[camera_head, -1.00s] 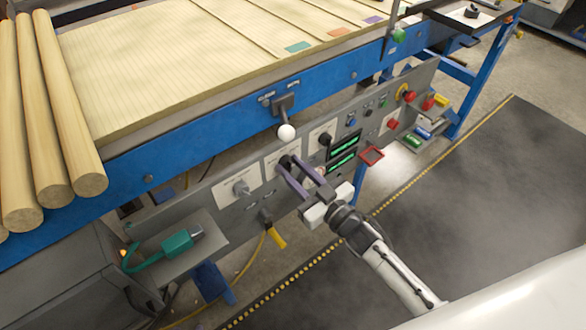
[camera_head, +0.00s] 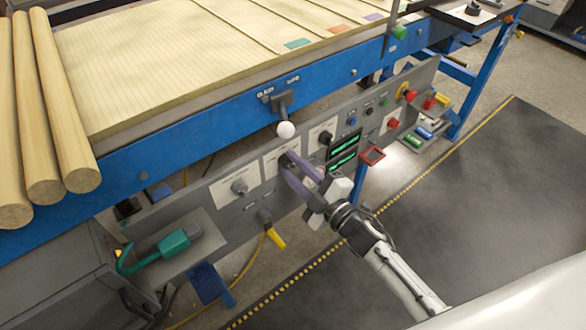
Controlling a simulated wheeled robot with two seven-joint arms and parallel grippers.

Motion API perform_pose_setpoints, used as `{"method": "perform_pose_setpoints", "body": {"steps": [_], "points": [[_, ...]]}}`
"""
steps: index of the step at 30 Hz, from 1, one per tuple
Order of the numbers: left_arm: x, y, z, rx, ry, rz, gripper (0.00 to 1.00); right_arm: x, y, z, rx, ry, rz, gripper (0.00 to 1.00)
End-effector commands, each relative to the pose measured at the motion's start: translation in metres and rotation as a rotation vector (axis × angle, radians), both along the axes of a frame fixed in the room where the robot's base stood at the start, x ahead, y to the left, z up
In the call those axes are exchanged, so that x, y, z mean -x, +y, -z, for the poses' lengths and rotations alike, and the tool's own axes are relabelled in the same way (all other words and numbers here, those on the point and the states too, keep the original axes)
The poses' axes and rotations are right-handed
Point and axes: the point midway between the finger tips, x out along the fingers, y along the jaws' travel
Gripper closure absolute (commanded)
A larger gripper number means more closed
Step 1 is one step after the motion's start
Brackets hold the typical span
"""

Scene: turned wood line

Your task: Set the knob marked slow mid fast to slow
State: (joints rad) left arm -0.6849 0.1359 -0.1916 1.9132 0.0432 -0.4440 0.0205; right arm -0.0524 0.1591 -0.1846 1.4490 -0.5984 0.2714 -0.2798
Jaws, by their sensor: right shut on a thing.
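The control panel (camera_head: 230,212) runs along the front below the blue machine frame. My right gripper (camera_head: 286,164) reaches in from the lower right, its purple fingers shut on a dark knob (camera_head: 284,160) on a white plate (camera_head: 270,169). The fingers hide most of this knob, and the marks on its plate are too small to read, so its setting cannot be told. A grey knob (camera_head: 239,187) sits on the plate to its left and a black knob (camera_head: 325,138) on the plate to its right. My left gripper is not in view.
A lever with a white ball (camera_head: 285,130) hangs just above the gripped knob. Green displays (camera_head: 343,150), a red-framed part (camera_head: 372,155) and several buttons lie to the right.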

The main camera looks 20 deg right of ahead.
Motion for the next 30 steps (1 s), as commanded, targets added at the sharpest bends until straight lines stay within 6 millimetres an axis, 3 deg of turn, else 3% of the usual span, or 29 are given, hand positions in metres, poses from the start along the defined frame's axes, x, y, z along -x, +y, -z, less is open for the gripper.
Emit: {"method": "perform_pose_setpoints", "body": {"steps": [12,30], "points": [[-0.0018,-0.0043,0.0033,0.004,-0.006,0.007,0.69,0.0005,-0.0002,0.0009,0.217,-0.078,-0.001,0.95],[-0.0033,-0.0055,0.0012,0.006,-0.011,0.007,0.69,0.0005,-0.0001,0.0003,0.265,-0.094,-0.001,0.95]]}}
